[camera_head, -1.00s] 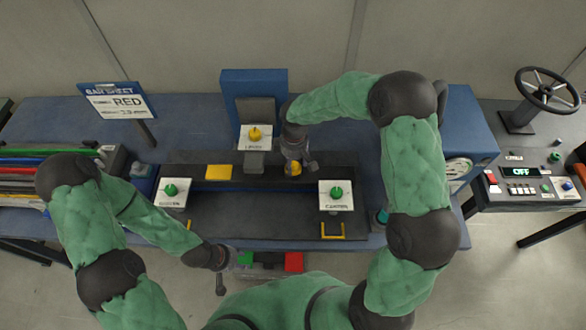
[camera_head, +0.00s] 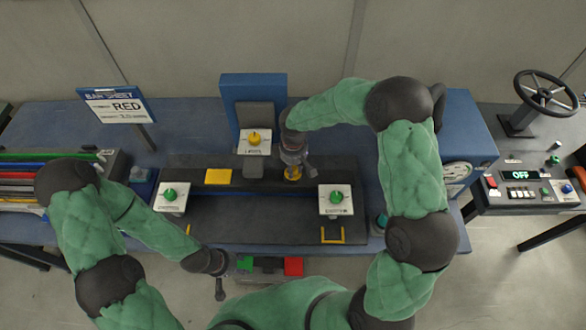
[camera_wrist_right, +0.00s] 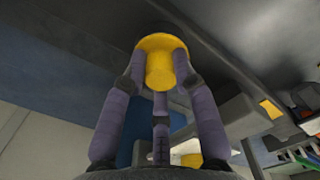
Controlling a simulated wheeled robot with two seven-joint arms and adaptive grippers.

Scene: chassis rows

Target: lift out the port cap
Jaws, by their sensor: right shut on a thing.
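The yellow port cap (camera_head: 292,174) is at the right part of the dark bench fixture, under my right gripper (camera_head: 293,166). In the right wrist view the cap (camera_wrist_right: 160,65) shows a wide rim and a narrower stem, and the purple fingers of my right gripper are closed around it. The rim lies close to a dark surface; I cannot tell whether they touch. My left gripper (camera_head: 220,287) hangs in front of the bench's front edge, away from the cap; its fingers are too small to read.
White plates with green knobs stand left (camera_head: 171,197) and right (camera_head: 336,199) of the fixture, and a yellow-knobbed plate (camera_head: 254,141) stands behind. A yellow block (camera_head: 218,176) lies on the dark rail. A red bin (camera_head: 293,266) sits below the front edge.

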